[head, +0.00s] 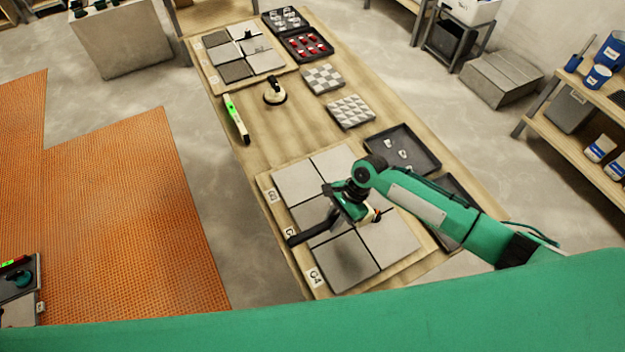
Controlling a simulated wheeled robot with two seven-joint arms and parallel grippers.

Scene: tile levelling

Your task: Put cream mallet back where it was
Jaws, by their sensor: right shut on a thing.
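My right gripper (355,210) is over the tile board at the near end of the long wooden table. It is shut on the cream mallet, whose dark handle (312,231) sticks out to the left, low over the tiles. A small cream and orange patch (377,214) shows just right of the gripper; I cannot tell whether it is the mallet's head. The gripper and wrist hide much of the mallet. I cannot tell whether the mallet touches the tiles. The near board (268,190) carries several grey tiles. My left gripper is not in view.
Dark trays (425,158) lie right of the board. Farther up the table are a patterned tile block (351,111), a suction cup (274,92), a green spirit level (236,118) and another tile board (206,68). Bare wood (285,135) lies between the boards.

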